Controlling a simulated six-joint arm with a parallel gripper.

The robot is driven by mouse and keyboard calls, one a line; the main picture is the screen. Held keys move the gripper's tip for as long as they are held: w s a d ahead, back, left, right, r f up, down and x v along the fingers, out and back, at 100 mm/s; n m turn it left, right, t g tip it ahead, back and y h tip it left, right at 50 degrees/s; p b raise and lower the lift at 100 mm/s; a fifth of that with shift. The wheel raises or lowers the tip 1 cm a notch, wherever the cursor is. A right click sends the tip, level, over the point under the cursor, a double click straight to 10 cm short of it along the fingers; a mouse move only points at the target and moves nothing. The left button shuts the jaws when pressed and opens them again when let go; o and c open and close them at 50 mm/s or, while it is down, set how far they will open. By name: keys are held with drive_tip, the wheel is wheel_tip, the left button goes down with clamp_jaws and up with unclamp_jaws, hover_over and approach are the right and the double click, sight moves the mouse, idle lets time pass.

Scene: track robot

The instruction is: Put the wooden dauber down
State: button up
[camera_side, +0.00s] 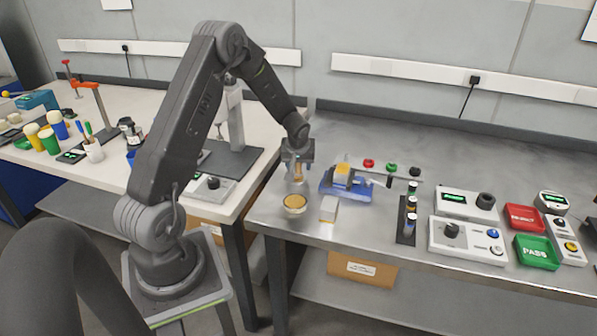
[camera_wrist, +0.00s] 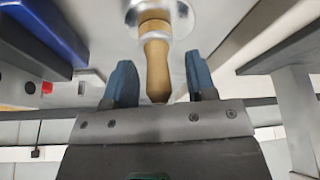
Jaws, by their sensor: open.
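The wooden dauber (camera_wrist: 156,68) shows in the wrist view as a turned wooden handle between my two blue fingertips. My gripper (camera_wrist: 162,80) is open, with a gap on both sides of the handle. The far end of the dauber meets a round, shiny metal piece (camera_wrist: 184,14); I cannot tell whether it rests in it or on it. In the side view my gripper (camera_side: 298,166) points down over the near left part of the metal bench, and the dauber (camera_side: 298,177) is a small tan shape below it, partly hidden.
A round dish with amber contents (camera_side: 294,204) stands near the bench's front edge. A pale block (camera_side: 328,209) and a blue fixture with a yellow part (camera_side: 345,183) are to the right. Farther right are a marker rack (camera_side: 407,220), control boxes and red and green trays (camera_side: 536,252).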

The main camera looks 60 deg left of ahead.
clamp_jaws()
idle(0.3)
drive_tip(key=shift+r, duration=0.1)
drive_tip(key=shift+r, duration=0.45)
drive_tip(key=r, duration=0.2)
drive_tip(key=s+r, duration=0.1)
drive_tip(key=shift+a+r, duration=0.3)
drive_tip(key=shift+r, duration=0.1)
drive_tip(key=s+a+r, duration=0.4)
drive_tip(key=s+r, duration=0.2)
drive_tip(key=s, duration=0.4)
drive_tip(key=w+d+f, duration=0.1)
drive_tip(key=w+f, duration=0.1)
drive_tip(key=w, duration=0.1)
drive_tip(key=w+d+f, duration=0.2)
drive_tip(key=w, duration=0.2)
drive_tip(key=w+d+f, duration=0.1)
drive_tip(key=w+f, duration=0.1)
drive_tip(key=w, duration=0.1)
drive_tip(key=shift+w+d+f, duration=0.2)
drive_tip(key=shift+d+f, duration=0.05)
drive_tip(key=shift+d, duration=0.05)
drive_tip(key=shift+f, duration=2)
